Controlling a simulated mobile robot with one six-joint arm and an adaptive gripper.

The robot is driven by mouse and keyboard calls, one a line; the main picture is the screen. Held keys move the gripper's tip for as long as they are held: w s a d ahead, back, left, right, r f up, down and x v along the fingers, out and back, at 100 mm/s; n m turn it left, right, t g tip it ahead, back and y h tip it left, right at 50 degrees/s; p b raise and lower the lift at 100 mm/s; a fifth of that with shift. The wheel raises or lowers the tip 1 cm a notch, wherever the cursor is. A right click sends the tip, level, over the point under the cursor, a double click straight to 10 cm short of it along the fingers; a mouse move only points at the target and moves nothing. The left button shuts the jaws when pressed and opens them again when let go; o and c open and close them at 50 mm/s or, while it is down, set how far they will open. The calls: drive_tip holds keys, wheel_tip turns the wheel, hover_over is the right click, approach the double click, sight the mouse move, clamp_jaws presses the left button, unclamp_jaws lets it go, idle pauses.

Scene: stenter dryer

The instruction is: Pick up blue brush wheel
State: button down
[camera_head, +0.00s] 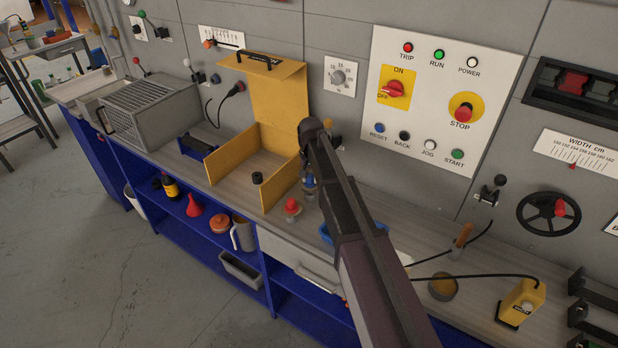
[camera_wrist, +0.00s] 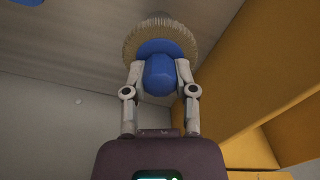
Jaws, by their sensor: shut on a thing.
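The blue brush wheel (camera_wrist: 159,77) has a round blue hub and a ring of pale bristles. In the wrist view it sits between the two fingers of my gripper (camera_wrist: 160,68), which are shut on the hub from both sides. In the head view my gripper (camera_head: 309,178) points down just right of the open yellow box, and the blue wheel (camera_head: 309,184) shows small beneath my arm. My arm hides part of that area. I cannot tell whether the wheel touches the bench.
A red-topped piece (camera_head: 292,206) stands close by on the bench. A blue tray (camera_head: 326,233) is partly behind my arm. The control panel (camera_head: 432,100) is on the wall behind.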

drive_tip(key=shift+r+p, duration=0.4)
drive_tip(key=shift+r, duration=0.3)
drive_tip(key=s+a+r+p, duration=0.1)
drive_tip(key=s, duration=1.5)
drive_tip(key=shift+a+r, duration=0.15)
drive_tip(key=shift+r, duration=0.1)
drive_tip(key=shift+s, duration=0.1)
